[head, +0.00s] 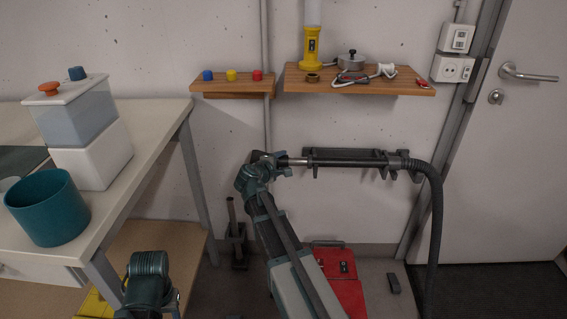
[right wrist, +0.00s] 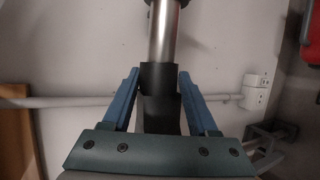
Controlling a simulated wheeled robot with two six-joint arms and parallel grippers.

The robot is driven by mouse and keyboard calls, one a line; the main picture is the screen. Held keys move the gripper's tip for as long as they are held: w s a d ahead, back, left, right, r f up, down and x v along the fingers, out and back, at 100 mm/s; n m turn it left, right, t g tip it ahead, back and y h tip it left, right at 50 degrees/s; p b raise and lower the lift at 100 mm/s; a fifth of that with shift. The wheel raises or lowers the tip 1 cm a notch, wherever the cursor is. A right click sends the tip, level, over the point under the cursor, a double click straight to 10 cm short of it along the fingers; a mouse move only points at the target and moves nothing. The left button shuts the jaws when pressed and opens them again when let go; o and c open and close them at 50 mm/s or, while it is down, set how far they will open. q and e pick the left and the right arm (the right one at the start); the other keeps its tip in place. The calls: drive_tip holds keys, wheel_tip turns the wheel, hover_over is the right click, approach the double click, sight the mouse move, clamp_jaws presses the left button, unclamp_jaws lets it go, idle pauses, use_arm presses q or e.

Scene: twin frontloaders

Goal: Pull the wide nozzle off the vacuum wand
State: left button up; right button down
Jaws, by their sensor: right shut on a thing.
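The vacuum wand (head: 345,160) lies level along a dark wall rack, with a bare metal tube at its left end. That tube (right wrist: 165,35) also shows in the right wrist view, running into a dark collar, which looks like the neck of the wide nozzle (right wrist: 158,78). My right gripper (head: 284,168) is at the wand's left end. In the right wrist view its blue fingers (right wrist: 160,90) are on both sides of the dark neck, shut on it. The rest of the nozzle is hidden by the gripper. My left gripper cannot be made out.
A dark hose (head: 435,220) hangs from the wand's right end. A red case (head: 345,290) is on the floor below. Wooden shelves (head: 390,86) with small items are above. A table (head: 145,150) with a teal pot (head: 47,215) stands left; a door is right.

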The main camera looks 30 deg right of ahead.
drive_tip(key=shift+w+a, duration=0.5)
drive_tip(key=shift+a, duration=0.3)
drive_tip(key=shift+w+a, duration=0.5)
drive_tip(key=shift+a, duration=0.3)
drive_tip(key=shift+s+a, duration=0.1)
drive_tip(key=shift+s, duration=0.05)
drive_tip(key=s+a, duration=0.4)
drive_tip(key=s, duration=0.2)
drive_tip(key=shift+s, duration=0.3)
